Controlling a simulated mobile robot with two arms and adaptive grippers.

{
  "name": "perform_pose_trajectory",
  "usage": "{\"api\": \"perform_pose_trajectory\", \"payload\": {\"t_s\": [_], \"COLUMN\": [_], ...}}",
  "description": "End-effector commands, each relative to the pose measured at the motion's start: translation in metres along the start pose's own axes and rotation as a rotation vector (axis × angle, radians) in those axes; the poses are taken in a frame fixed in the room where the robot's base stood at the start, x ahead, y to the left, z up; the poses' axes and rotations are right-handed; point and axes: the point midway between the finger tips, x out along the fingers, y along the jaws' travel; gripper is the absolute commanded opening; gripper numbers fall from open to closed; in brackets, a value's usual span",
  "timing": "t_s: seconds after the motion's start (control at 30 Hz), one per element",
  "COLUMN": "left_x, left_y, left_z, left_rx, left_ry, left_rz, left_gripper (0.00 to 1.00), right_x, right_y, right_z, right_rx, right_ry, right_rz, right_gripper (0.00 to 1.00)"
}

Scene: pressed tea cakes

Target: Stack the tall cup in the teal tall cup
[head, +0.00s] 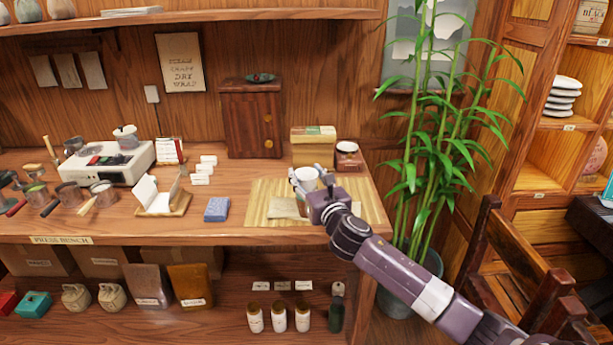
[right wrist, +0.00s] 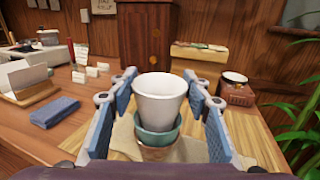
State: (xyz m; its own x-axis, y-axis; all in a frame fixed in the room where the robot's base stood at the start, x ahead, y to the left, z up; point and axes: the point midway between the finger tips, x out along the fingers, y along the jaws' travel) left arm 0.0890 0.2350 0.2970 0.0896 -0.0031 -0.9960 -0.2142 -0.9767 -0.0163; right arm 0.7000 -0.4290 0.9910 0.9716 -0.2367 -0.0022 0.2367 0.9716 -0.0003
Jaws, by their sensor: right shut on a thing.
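The white tall cup (right wrist: 160,100) stands upright with its lower part inside the rim of the teal tall cup (right wrist: 158,138), in the right wrist view. The teal cup has a brownish lower part and is upright over the mat. The white cup also shows in the head view (head: 306,173); the teal cup is mostly hidden there behind my gripper. My right gripper (head: 309,177) is shut on the white cup, one blue-padded finger on each side of it. My left gripper is in neither view.
A straw mat (head: 352,206) with a tan cloth (head: 285,207) lies under the cups. A tall plant (head: 440,120) stands beyond the counter's right end.

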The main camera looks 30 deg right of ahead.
Motion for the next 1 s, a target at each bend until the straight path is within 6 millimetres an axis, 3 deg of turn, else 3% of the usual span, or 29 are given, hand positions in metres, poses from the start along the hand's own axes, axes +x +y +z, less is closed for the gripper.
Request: {"api": "perform_pose_trajectory", "payload": {"t_s": [0.57,0.6,0.7,1.0], "left_x": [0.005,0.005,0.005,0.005], "left_y": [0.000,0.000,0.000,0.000], "left_z": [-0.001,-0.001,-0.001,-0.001], "left_rx": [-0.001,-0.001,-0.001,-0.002], "left_ry": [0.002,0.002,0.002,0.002], "left_rz": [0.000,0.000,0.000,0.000], "left_gripper": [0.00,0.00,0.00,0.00], "right_x": [0.000,0.000,0.000,0.000], "right_y": [0.001,0.001,0.000,0.000], "right_z": [-0.011,-0.012,-0.012,-0.011], "right_rx": [0.000,0.000,0.000,0.000], "right_ry": [0.000,0.001,0.001,0.000], "right_rz": [0.001,0.001,0.001,0.001], "right_gripper": [0.19,0.49,0.60,0.62]}}
